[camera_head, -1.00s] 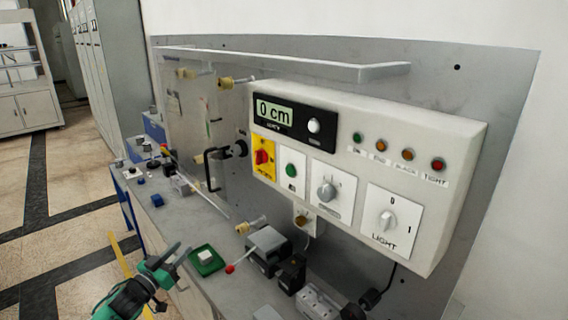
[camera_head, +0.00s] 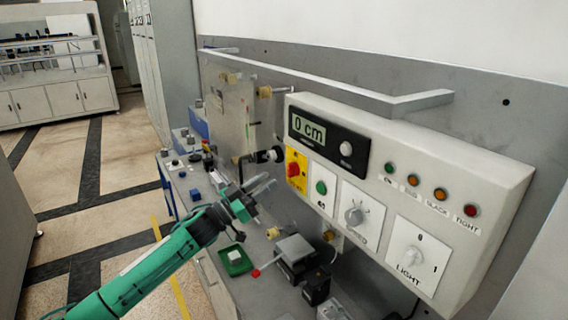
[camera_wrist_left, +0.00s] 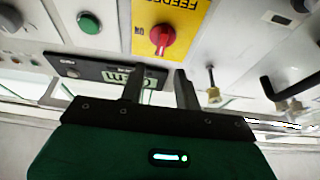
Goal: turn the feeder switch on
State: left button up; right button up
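The feeder switch is a red knob (camera_head: 292,170) on a yellow plate (camera_head: 297,184) at the left end of the white control box (camera_head: 460,150). In the left wrist view, which looks upside down, the red knob (camera_wrist_left: 162,36) sits on the yellow plate (camera_wrist_left: 185,20) lettered FEEDER. My left gripper (camera_head: 264,185) is just left of the switch in the head view, apart from it. Its two fingers (camera_wrist_left: 159,88) are parted with nothing between them, and the knob lies beyond their tips. My right gripper is not in view.
A green button (camera_head: 321,187) and a grey rotary knob (camera_head: 354,216) sit right of the switch. A black handle (camera_wrist_left: 290,87) sticks out near the switch. A green tray (camera_head: 236,262) lies on the bench below.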

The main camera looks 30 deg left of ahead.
aim_at(288, 165)
pick_arm(q)
jog(key=p+x, duration=0.2)
jog(key=x, duration=0.3)
jog(key=shift+r, duration=0.25)
jog(key=shift+p+x, duration=0.35)
jog(key=shift+x, duration=0.4)
jog(key=shift+f, duration=0.2)
grip_shut()
